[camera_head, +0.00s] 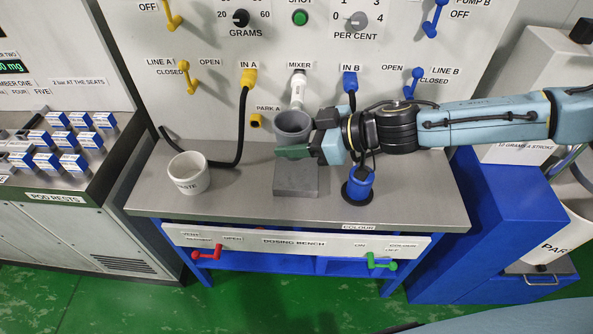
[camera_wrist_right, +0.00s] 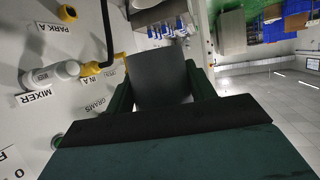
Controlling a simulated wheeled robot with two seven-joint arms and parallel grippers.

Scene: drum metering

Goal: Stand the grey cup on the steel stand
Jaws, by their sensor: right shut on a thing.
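The grey cup (camera_head: 292,124) is upright in the head view, in front of the white mixer nozzle. My right gripper (camera_head: 295,150) reaches in from the right and is shut on the cup; its green fingers hide part of the cup's lower side. In the right wrist view the cup (camera_wrist_right: 160,78) shows as a dark grey wall between the two fingers. The steel stand (camera_head: 296,183) is a grey block on the bench, just below the cup. I cannot tell whether the cup's base touches it. My left gripper is not in view.
A white waste pot (camera_head: 190,174) stands left on the dosing bench (camera_head: 236,200). A blue plug (camera_head: 359,184) sits right of the stand, under my right arm. The mixer nozzle (camera_head: 298,88) is just behind the cup. A black hose hangs from IN A (camera_head: 248,78).

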